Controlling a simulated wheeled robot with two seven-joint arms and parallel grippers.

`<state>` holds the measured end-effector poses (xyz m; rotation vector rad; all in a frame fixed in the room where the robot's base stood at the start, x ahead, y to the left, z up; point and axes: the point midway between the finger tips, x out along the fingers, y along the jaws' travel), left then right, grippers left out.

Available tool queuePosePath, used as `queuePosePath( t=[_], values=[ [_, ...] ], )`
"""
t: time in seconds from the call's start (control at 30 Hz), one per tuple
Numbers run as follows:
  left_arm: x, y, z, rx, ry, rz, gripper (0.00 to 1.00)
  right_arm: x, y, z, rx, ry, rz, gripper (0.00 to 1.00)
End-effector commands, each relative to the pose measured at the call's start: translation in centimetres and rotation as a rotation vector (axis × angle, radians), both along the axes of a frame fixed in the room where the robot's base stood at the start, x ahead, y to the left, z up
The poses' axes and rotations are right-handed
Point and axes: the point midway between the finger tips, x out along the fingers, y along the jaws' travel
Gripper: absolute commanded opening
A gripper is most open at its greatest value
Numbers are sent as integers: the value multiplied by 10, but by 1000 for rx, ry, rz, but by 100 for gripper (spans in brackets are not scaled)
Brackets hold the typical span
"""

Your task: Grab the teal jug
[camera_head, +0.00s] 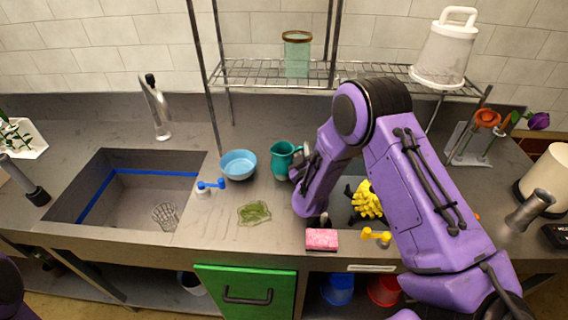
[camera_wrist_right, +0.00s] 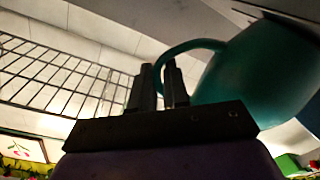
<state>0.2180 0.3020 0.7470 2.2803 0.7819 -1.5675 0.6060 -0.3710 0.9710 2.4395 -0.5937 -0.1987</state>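The teal jug (camera_head: 281,160) stands upright on the grey counter, right of the blue bowl. My right gripper (camera_head: 303,160) is at the jug's right side, on the handle side, partly hidden by my forearm in the head view. In the right wrist view, the jug (camera_wrist_right: 262,75) fills the upper right. Its curved handle passes between the two dark fingertips (camera_wrist_right: 160,80), which stand close together with only a narrow gap that the handle takes up. My left gripper is not in view.
A blue bowl (camera_head: 238,165) and a green cloth-like piece (camera_head: 254,213) lie left of the jug. A wire shelf (camera_head: 260,75) with a glass jar (camera_head: 297,52) stands behind. A pink sponge (camera_head: 321,239) and yellow flowers (camera_head: 367,200) are near my right arm. The sink (camera_head: 130,188) is at left.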

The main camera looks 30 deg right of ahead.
Motion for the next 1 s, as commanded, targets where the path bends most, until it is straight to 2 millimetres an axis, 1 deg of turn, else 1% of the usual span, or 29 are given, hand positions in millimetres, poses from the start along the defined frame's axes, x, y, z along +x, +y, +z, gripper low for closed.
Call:
queuePosePath(
  t=[0.33,0.47,0.57,0.7,1.0],
  values=[
    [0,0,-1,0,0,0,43,1,0,3,1,-5,-1,0],
    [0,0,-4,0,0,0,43,1,0,8,0,-6,-1,0],
    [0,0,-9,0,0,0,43,1,0,15,-1,-7,0,0],
    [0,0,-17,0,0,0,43,1,0,31,0,-9,0,0],
    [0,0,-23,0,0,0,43,-24,21,70,0,-7,1,0]
  ],
)
